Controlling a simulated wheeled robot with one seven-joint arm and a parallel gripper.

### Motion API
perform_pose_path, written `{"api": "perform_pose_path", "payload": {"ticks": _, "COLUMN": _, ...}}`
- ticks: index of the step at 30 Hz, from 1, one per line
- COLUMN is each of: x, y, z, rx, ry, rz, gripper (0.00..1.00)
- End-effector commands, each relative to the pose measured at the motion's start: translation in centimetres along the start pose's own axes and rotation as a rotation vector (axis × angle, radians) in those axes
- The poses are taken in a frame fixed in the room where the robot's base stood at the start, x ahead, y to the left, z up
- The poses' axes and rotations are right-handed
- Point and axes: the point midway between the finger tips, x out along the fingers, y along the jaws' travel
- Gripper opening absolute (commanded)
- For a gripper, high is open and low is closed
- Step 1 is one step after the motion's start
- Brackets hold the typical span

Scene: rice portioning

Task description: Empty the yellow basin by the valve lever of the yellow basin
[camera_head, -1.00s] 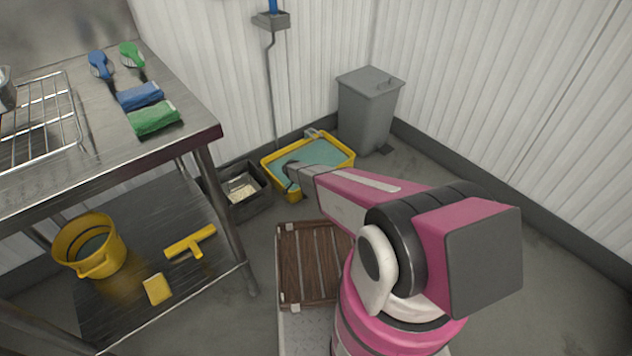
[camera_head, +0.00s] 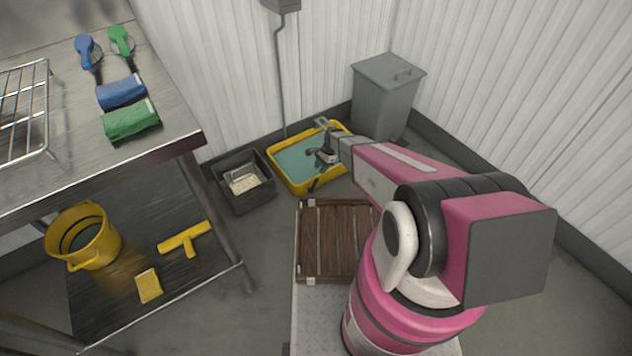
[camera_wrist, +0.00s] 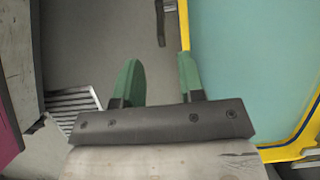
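The yellow basin (camera_head: 283,178) stands on the floor by the back wall, holding blue-green liquid. Its yellow rim (camera_wrist: 184,25) and liquid fill the right of the wrist view. A thin dark bar (camera_wrist: 161,25), perhaps the valve lever, lies just outside that rim, beyond my fingertips. A small dark piece (camera_head: 314,185) also shows at the basin's front rim in the head view. My gripper (camera_wrist: 159,70) is open, with two green fingers apart and bare floor between them. In the head view my gripper (camera_head: 325,156) appears over the basin, partly hidden by my arm.
A dark crate (camera_head: 245,205) with pale contents stands left of the basin. A wooden slatted board (camera_head: 335,245) lies in front of it. A grey bin (camera_head: 385,100) stands behind right. The steel table (camera_head: 165,150) is at left, with a yellow bucket (camera_head: 85,240) on its lower shelf.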

Motion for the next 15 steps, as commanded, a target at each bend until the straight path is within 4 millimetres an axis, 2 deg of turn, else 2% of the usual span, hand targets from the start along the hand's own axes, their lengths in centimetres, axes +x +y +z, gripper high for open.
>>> {"api": "perform_pose_path", "payload": {"ticks": 15, "x": 8.4, "y": -0.1, "z": -0.1, "rx": 0.001, "ry": 0.002, "rz": 0.001, "gripper": 0.36}}
